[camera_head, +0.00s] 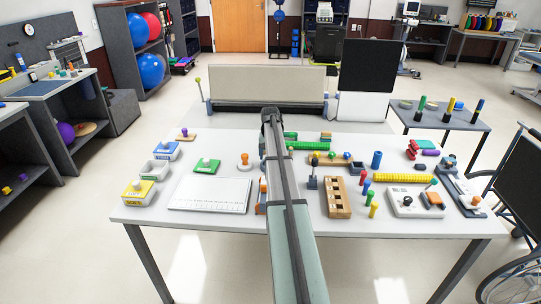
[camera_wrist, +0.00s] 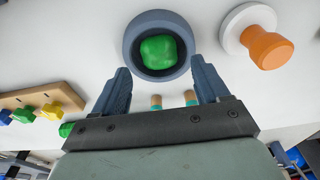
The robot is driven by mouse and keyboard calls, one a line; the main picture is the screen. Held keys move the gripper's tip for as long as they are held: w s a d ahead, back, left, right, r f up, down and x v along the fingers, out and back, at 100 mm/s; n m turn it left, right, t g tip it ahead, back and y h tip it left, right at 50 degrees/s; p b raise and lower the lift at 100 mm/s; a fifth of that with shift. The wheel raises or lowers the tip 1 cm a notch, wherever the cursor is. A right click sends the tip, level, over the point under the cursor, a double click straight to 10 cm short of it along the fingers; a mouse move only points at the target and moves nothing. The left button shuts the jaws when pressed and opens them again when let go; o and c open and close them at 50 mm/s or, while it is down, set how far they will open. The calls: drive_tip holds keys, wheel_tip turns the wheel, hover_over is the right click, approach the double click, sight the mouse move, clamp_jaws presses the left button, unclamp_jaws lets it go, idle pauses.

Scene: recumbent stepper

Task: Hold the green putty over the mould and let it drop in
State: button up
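The green putty (camera_wrist: 158,52) is a rounded green lump inside a round, thick-walled blue-grey cup (camera_wrist: 133,42), which looks like the mould, in the wrist view. The cup's wall surrounds the putty on all sides. My gripper (camera_wrist: 160,72) is open, with its two dark fingers spread apart at the cup's near side. Nothing is held between them. In the head view my arm covers the middle of the table, and the gripper, cup and putty cannot be made out there.
An orange knob on a white base (camera_wrist: 265,48) stands beside the cup; it also shows in the head view (camera_head: 244,161). A wooden board with coloured knobs (camera_wrist: 35,105) lies on the other side. A white keyboard-like panel (camera_head: 208,194) and a wooden block (camera_head: 338,197) flank my arm.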

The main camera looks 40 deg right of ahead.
drive_tip(key=shift+o, duration=0.2)
drive_tip(key=shift+r, duration=0.1)
wheel_tip(320, 180, up, 14)
drive_tip(key=s+a, duration=0.1)
drive_tip(key=shift+f, duration=0.25)
drive_tip(key=shift+s+a, duration=0.1)
idle(0.4)
wheel_tip(320, 180, up, 7)
idle(0.8)
idle(0.4)
